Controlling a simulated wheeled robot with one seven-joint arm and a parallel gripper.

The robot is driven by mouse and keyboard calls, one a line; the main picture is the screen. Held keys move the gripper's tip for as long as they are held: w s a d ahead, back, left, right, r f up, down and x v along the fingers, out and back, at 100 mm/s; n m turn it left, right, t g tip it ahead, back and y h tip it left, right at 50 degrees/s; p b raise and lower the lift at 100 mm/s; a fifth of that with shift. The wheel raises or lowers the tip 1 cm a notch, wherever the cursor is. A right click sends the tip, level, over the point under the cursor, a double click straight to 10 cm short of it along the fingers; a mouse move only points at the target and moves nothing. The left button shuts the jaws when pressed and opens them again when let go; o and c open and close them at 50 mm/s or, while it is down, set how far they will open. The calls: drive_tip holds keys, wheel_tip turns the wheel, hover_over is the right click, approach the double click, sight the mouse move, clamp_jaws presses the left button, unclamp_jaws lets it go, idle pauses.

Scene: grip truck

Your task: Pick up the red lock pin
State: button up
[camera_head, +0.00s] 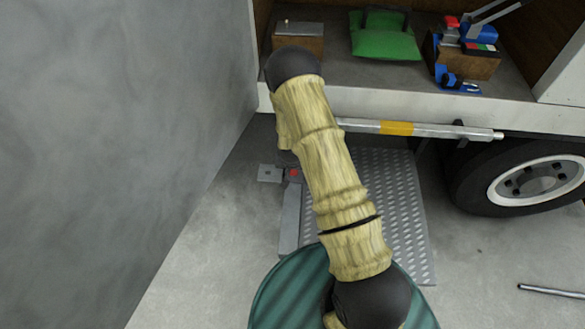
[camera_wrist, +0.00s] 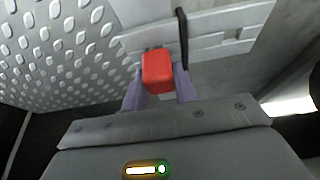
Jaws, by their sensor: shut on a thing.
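The red lock pin (camera_wrist: 157,72) shows in the wrist view as a red block with rounded edges. It sits between the two purple-grey fingers of my gripper (camera_wrist: 159,86), which is shut on it. Behind it is a grey metal plate with a dark rod or strap. In the head view a small red patch, the lock pin (camera_head: 294,173), shows beside the ramp's upper left corner. My arm hides most of my gripper there. I cannot tell whether the pin is still seated in the metal part.
A treadplate ramp (camera_head: 395,190) lies below the truck bed (camera_head: 350,76). A bar with a yellow band (camera_head: 397,128) runs along the bed's edge. On the bed are a green bag (camera_head: 384,42) and wooden boxes. A wheel (camera_head: 530,180) stands right; a grey wall (camera_head: 110,130) is left.

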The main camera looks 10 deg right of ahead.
wheel_tip(320, 180, up, 6)
drive_tip(key=shift+r+p, duration=0.1)
drive_tip(key=shift+p, duration=0.3)
drive_tip(key=s+a, duration=0.2)
drive_tip(key=s, duration=0.6)
drive_tip(key=s+a, duration=0.3)
drive_tip(key=s, duration=0.6)
drive_tip(key=shift+s+a+b, duration=0.15)
drive_tip(key=shift+a+b, duration=0.2)
drive_tip(key=shift+b, duration=0.05)
drive_tip(key=shift+r, duration=0.1)
drive_tip(key=shift+r+p, duration=2.35)
drive_tip(key=shift+r, duration=0.4)
drive_tip(key=w+d+r+n, duration=0.1)
drive_tip(key=w+d+r, duration=0.1)
drive_tip(key=w, duration=0.4)
drive_tip(key=w+d+r+n+y, duration=0.1)
drive_tip(key=w+d+r+n, duration=0.1)
drive_tip(key=w+r, duration=0.3)
drive_tip(key=shift+w+d+r+n, duration=0.2)
drive_tip(key=shift+w+d+n, duration=0.1)
drive_tip(key=shift+w+d, duration=0.4)
